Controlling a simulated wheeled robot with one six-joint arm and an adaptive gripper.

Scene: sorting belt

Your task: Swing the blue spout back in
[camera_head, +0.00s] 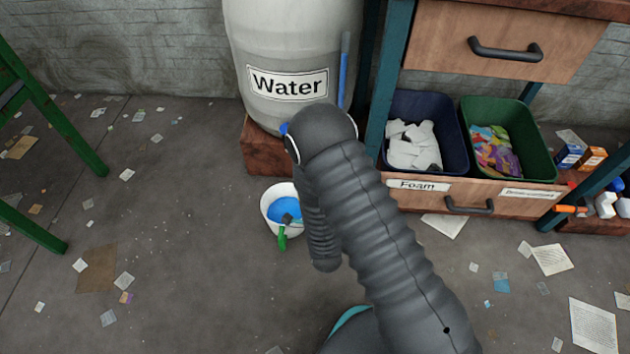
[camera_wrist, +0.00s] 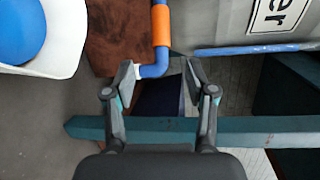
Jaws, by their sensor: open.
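The blue spout (camera_wrist: 154,69) shows in the wrist view as a thin bent pipe with an orange sleeve (camera_wrist: 161,25). Its bend lies between and slightly above my gripper's (camera_wrist: 160,70) fingertips in the picture. The fingers are open, one on each side; I cannot tell whether either touches it. In the head view, my arm hides most of the spout, and a small blue bit (camera_head: 284,128) shows left of my wrist. The white barrel (camera_head: 258,45) labelled "Water" stands behind, with an upright blue tube (camera_head: 344,70) on its right.
A white bucket (camera_head: 268,200) with blue inside stands on the floor before the barrel's brown base (camera_head: 263,155). A teal shelf post (camera_head: 391,75) is right of the barrel, beside a navy bin (camera_head: 375,140) and a green bin (camera_head: 525,115). Floor to the left is mostly open, with scattered paper.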

